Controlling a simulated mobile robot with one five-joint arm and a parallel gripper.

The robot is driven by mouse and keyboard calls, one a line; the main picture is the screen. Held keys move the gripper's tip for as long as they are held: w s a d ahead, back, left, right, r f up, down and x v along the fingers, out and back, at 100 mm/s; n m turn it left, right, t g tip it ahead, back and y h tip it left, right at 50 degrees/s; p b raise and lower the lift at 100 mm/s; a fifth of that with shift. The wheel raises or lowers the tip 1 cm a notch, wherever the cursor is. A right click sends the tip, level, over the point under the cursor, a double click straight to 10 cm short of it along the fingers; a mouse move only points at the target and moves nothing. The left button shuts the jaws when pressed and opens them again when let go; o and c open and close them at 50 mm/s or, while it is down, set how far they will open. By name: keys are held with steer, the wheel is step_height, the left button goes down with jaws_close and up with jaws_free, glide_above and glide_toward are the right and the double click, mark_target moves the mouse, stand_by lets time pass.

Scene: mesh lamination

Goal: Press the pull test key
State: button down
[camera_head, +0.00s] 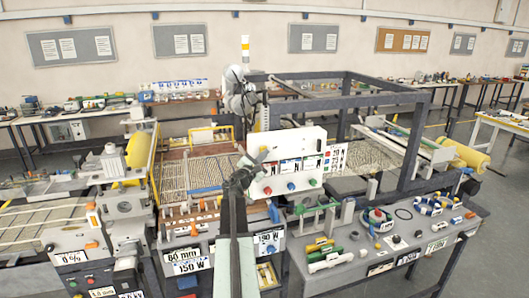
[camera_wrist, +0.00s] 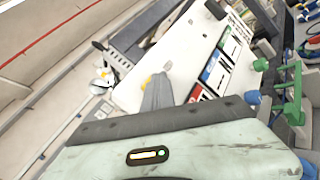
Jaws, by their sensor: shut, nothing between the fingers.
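The white control panel (camera_head: 310,140) stands upright on the middle machine. It has a row of small displays and coloured knobs below them, and it fills the middle of the wrist view (camera_wrist: 135,92). No key can be read as the pull test key. My gripper (camera_head: 262,153) is shut and empty, in front of the panel's left part. In the wrist view my gripper (camera_wrist: 157,80) overlaps the panel face, left of the coloured labels (camera_wrist: 212,72). A small yellow part (camera_wrist: 147,79) shows beside the fingertips. Whether the fingertips touch the panel cannot be told.
A dark frame (camera_head: 345,76) rises behind the panel. A grey bench (camera_head: 345,275) at front right holds rings, green tools and small parts. A meshed conveyor bed (camera_head: 210,172) lies left of the panel. Open floor (camera_head: 500,235) shows at far right.

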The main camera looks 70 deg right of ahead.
steer(key=shift+s+a, duration=0.55)
steer(key=shift+a, duration=0.1)
steer(key=s+a, duration=0.1)
steer(key=a, duration=0.1)
steer(key=s+a, duration=0.2)
stand_by(0.4)
stand_by(0.5)
